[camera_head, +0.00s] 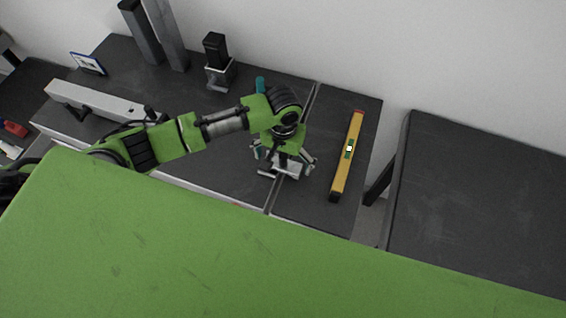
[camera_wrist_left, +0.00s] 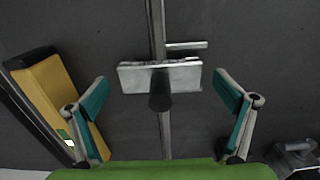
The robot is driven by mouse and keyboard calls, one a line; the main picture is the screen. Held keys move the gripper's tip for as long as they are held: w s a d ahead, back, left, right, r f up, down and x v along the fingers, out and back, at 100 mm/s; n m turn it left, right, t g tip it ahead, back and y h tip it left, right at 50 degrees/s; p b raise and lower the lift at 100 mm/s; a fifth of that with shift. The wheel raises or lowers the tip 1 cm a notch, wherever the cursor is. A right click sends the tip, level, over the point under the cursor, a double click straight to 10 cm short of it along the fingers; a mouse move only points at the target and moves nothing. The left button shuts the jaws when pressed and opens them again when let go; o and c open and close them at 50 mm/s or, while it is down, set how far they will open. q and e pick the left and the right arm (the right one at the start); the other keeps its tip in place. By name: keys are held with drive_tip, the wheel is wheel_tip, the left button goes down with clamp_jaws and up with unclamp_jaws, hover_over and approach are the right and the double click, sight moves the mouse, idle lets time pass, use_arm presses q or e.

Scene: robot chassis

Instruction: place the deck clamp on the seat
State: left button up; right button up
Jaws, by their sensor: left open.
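The deck clamp appears to be the silver metal block (camera_wrist_left: 130,78) with a black cylinder and a thin side rod in the left wrist view. It rests across a metal strip (camera_wrist_left: 160,135) set in the dark bench top. In the head view the clamp (camera_head: 287,170) is partly hidden under my left gripper (camera_head: 284,163). My left gripper is open, its teal-padded fingers (camera_wrist_left: 162,100) on either side of the clamp with a gap on both sides. I cannot tell which part is the seat. My right gripper is not in view.
A yellow spirit level (camera_head: 347,155) lies right of the gripper. A black post in a silver base (camera_head: 220,76), tall dark bars (camera_head: 165,35) and a long grey metal bar (camera_head: 100,102) are at the left. Another dark bench (camera_head: 480,195) stands right, across a gap.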

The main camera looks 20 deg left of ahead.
use_arm(q)
wheel_tip(320, 180, up, 10)
drive_tip(key=shift+r+b, duration=0.25)
drive_tip(key=shift+b, duration=0.15)
idle(0.4)
